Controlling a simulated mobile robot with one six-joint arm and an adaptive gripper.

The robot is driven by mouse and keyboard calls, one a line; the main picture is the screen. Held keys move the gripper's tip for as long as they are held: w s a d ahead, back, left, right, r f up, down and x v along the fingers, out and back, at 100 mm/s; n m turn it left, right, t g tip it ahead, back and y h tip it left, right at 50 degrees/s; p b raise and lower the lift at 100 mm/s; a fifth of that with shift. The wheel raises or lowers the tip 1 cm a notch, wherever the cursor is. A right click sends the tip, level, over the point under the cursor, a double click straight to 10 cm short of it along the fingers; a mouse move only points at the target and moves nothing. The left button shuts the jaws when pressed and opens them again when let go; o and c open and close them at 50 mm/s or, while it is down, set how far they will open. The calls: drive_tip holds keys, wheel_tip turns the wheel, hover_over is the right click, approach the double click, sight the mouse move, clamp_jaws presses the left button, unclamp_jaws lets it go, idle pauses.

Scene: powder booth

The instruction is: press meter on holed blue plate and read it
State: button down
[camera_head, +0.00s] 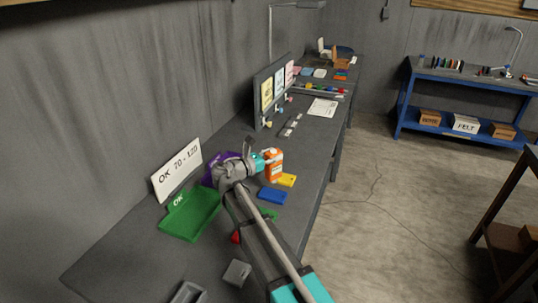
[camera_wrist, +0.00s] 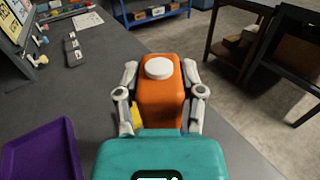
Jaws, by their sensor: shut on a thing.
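The meter (camera_head: 274,165) is orange with white markings on its side. In the wrist view the meter (camera_wrist: 161,95) shows its orange body and a round white part on top. My gripper (camera_wrist: 160,78) is shut on it, one finger on each side. In the head view my gripper (camera_head: 258,160) holds the meter over the bench near a yellow plate (camera_head: 288,180); I cannot tell if they touch. A blue plate (camera_head: 272,195) lies flat nearer the camera, apart from the meter. Its holes are too small to make out. No reading shows.
A green tray (camera_head: 188,222) marked OK and a purple tray (camera_wrist: 42,160) lie left of my gripper. A sign (camera_head: 176,170) reads OK 70 - 120. A green plate (camera_head: 268,214), a red piece (camera_head: 236,237) and a grey block (camera_head: 237,272) lie near my arm.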

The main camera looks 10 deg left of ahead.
sight(267, 171)
drive_tip(key=shift+f, duration=0.15)
drive_tip(key=shift+f+b, duration=2.4)
drive_tip(key=shift+b, duration=0.1)
drive_tip(key=shift+f+b, duration=0.45)
drive_tip(key=shift+f, duration=0.05)
idle(1.4)
drive_tip(key=shift+r, duration=0.15)
drive_tip(key=shift+r+p, duration=2.9)
drive_tip(key=shift+p, duration=0.15)
